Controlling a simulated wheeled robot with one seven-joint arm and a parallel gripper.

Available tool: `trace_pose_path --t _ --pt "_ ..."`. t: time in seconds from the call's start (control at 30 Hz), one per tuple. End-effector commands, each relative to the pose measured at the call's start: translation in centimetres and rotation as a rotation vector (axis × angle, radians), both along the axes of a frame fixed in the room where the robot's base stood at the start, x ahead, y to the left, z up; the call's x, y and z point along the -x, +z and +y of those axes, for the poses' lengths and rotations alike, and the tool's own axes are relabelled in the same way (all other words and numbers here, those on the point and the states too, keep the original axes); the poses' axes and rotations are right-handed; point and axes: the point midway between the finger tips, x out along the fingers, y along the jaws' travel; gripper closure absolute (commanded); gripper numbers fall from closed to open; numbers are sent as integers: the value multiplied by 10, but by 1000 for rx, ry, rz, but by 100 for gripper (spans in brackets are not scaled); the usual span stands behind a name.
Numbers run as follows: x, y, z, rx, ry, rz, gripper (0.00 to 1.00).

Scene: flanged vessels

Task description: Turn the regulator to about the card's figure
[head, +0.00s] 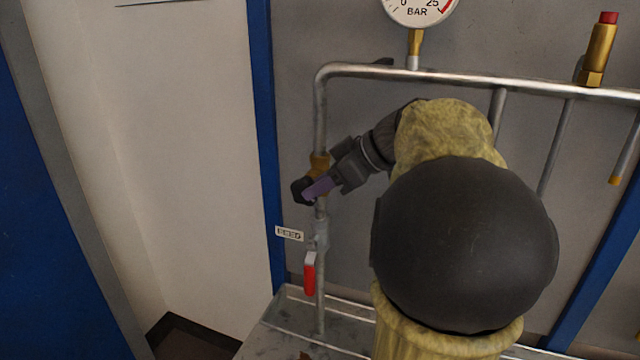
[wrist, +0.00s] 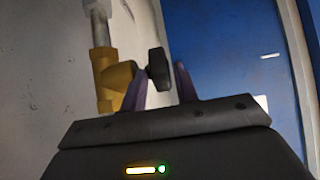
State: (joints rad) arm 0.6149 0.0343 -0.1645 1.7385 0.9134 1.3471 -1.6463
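The regulator has a brass body (head: 319,163) on the left upright pipe and a black knob (head: 301,191) facing left. In the wrist view, the brass body (wrist: 117,82) is left of the black bar-shaped knob (wrist: 158,68). My gripper (head: 314,190) is at the knob; its purple fingers (wrist: 160,84) stand either side of it. A narrow gap shows between knob and right finger, so it looks open. The pressure gauge (head: 418,10), marked BAR, is cut off at the top; its needle is not visible. A small white label (head: 289,234) has marks too small to read.
A red-handled valve (head: 310,273) hangs below the regulator on the same pipe. A horizontal pipe (head: 470,80) runs above, with a red-topped brass fitting (head: 600,50) at right. A blue post (head: 266,140) stands close left. My arm hides the panel's middle.

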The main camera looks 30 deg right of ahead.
Motion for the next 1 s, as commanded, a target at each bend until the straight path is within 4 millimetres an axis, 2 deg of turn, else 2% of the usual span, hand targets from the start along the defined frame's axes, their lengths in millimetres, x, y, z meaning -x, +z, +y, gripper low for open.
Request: trace_pose_path --t 0.17,0.37,1.0 --pt "1 3 -1 0 0 -3 70" --pt "14 17 -12 2 -3 -5 70" --pt "92 96 -73 2 -5 0 70"
